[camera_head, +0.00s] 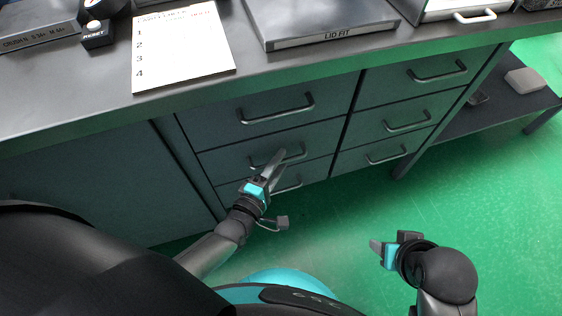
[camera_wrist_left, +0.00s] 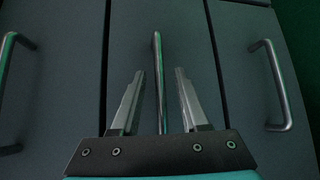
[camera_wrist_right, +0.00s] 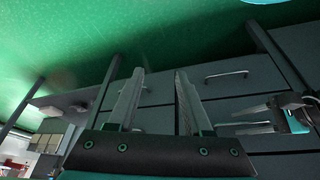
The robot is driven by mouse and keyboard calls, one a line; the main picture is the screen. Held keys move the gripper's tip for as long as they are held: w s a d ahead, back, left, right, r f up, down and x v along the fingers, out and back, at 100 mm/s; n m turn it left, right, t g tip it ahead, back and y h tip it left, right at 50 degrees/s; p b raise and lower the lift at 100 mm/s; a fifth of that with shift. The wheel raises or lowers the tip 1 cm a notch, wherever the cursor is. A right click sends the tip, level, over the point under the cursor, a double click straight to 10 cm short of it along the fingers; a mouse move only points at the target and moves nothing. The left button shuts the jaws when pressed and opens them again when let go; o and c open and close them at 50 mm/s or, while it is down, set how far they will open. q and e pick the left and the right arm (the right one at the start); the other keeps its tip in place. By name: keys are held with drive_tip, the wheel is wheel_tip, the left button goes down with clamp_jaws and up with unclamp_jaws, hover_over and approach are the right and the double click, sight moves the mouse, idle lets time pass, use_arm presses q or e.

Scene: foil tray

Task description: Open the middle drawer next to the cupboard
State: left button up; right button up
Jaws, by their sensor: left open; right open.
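The middle drawer (camera_head: 225,160) is a dark grey front in the column right beside the cupboard (camera_head: 85,195), and it looks shut, flush with its neighbours. Its bar handle (camera_head: 295,155) is partly hidden by my left gripper (camera_head: 270,160). In the left wrist view this handle (camera_wrist_left: 157,55) runs between the two open fingers of the left gripper (camera_wrist_left: 159,73), with a gap on each side. My right gripper (camera_head: 388,244) is open and empty, low over the green floor and away from the drawers. Its spread fingers (camera_wrist_right: 159,73) show in the right wrist view.
The drawer above has a handle (camera_head: 277,110); the one below has a handle (camera_head: 288,186). A second drawer column (camera_head: 390,120) stands to the right. The countertop (camera_head: 250,70) overhangs, holding a numbered sheet (camera_head: 180,45) and a LID FIT plate (camera_head: 330,38). Green floor (camera_head: 340,215) is clear.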

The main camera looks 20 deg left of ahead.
use_arm(q)
drive_tip(key=shift+w+d, duration=0.1)
drive_tip(key=shift+w, duration=0.45)
drive_tip(key=shift+c, duration=0.3)
clamp_jaws()
idle(0.8)
